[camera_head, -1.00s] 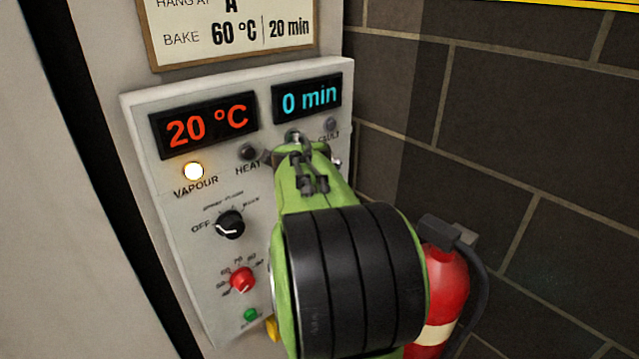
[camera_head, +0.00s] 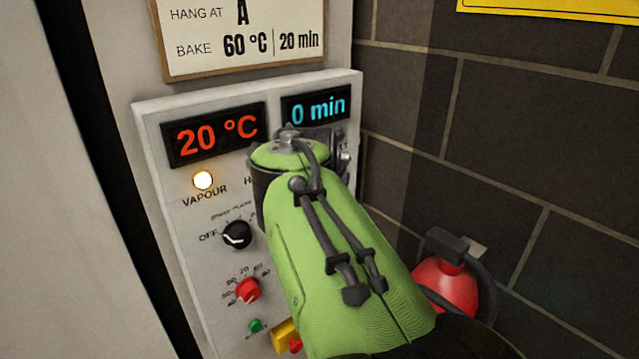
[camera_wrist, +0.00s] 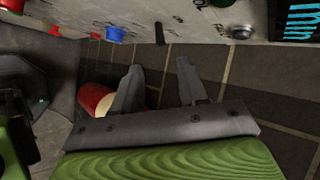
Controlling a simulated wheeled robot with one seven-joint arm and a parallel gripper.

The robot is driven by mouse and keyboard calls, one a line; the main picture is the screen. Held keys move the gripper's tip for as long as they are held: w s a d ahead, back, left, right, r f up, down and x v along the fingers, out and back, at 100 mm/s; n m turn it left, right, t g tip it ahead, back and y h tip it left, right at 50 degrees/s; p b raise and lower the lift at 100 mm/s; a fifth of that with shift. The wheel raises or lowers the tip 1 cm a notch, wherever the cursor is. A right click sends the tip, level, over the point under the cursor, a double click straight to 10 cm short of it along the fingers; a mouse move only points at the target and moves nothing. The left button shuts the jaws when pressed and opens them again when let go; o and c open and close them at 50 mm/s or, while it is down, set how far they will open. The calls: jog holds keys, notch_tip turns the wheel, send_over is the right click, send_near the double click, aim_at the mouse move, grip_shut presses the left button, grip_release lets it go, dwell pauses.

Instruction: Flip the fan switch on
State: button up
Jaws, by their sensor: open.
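The control panel (camera_head: 185,260) fills the middle of the head view, its right part hidden behind my green arm. No fan label can be read there. In the wrist view, the panel face runs along the top, seen at a steep angle. A small dark lever (camera_wrist: 159,33) sticks out from it; it may be the fan switch, but its lettering is too small to read. My gripper (camera_wrist: 158,68) is open and empty, its two fingers pointing toward the panel. The lever is just beyond the fingertips, roughly in line with the gap, apparently apart from them.
A blue button (camera_wrist: 115,34) and a silver knob (camera_wrist: 241,32) flank the lever. In the head view, the black rotary knob (camera_head: 237,235) points near OFF, and the VAPOUR lamp (camera_head: 203,180) glows. A red fire extinguisher (camera_head: 445,285) stands by the brick wall (camera_head: 540,150).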

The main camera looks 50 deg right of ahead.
jog(key=v, duration=0.4)
jog(key=shift+a+r, duration=0.2)
jog(key=shift+r, duration=0.05)
jog(key=s+a+f+n+y, duration=0.3)
jog(key=a+f+n, duration=0.5)
jog(key=a+n, duration=0.4)
jog(key=s+a+f+n+y, duration=0.3)
jog(key=a+f+n+y, duration=0.2)
jog(key=n, duration=1.4)
jog(key=a+f, duration=0.3)
jog(key=a, duration=0.4)
jog(key=shift+s+a+f+y, duration=0.2)
jog(key=shift+s+a+y, duration=0.1)
jog(key=shift+s, duration=0.1)
